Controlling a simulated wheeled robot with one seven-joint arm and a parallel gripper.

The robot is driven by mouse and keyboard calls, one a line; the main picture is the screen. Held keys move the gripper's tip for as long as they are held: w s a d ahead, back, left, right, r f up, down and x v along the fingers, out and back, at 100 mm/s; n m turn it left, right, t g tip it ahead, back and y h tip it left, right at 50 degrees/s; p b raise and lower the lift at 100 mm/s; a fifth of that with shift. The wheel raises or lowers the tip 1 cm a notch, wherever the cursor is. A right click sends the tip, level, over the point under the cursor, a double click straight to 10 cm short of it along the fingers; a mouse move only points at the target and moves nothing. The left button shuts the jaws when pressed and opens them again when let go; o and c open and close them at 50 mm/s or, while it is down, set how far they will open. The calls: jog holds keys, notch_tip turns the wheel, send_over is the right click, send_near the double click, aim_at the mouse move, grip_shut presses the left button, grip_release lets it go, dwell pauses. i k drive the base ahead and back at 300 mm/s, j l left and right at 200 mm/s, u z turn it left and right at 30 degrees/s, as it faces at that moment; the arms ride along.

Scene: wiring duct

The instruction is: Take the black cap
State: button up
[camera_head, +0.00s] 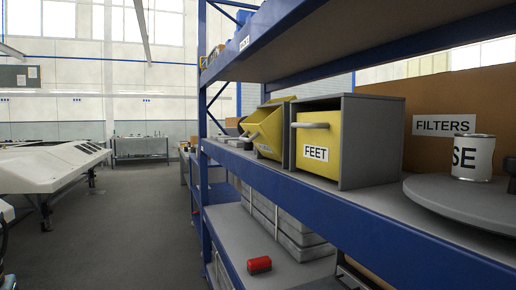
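I cannot make out a black cap for certain. A small dark object (511,174) is cut off by the right edge of the view, beside a white can (473,158) with the letters "SE" showing. It may be the black cap, but too little of it shows to tell. The can stands on a round grey turntable-like disc (440,197) on the blue-edged shelf (350,221). My gripper is not in view.
A grey box with a yellow drawer labelled FEET (316,155) stands left of the disc, beside an open, tilted yellow drawer (266,132). A cardboard box marked FILTERS (425,95) is behind. A red object (259,265) lies on the lower shelf. The aisle floor (130,215) at left is clear.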

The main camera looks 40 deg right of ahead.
aim_at(247, 146)
jog(key=i+z, duration=0.1)
jog(key=z, duration=0.65)
jog(key=i+j+z, duration=0.1)
jog(key=z, duration=0.3)
jog(key=i+z, duration=0.1)
jog(key=z, duration=0.3)
jog(key=i+j+z, duration=0.2)
jog(key=j, duration=0.15)
jog(key=i+j+z, duration=0.15)
jog(key=j, duration=0.2)
jog(key=i+j+z, duration=0.2)
jog(key=j, duration=0.2)
jog(key=i+j+z, duration=0.2)
jog(key=j, duration=0.2)
jog(key=j+z, duration=0.2)
jog(key=j, duration=0.2)
jog(key=i+j+z, duration=0.15)
jog(key=j, duration=0.3)
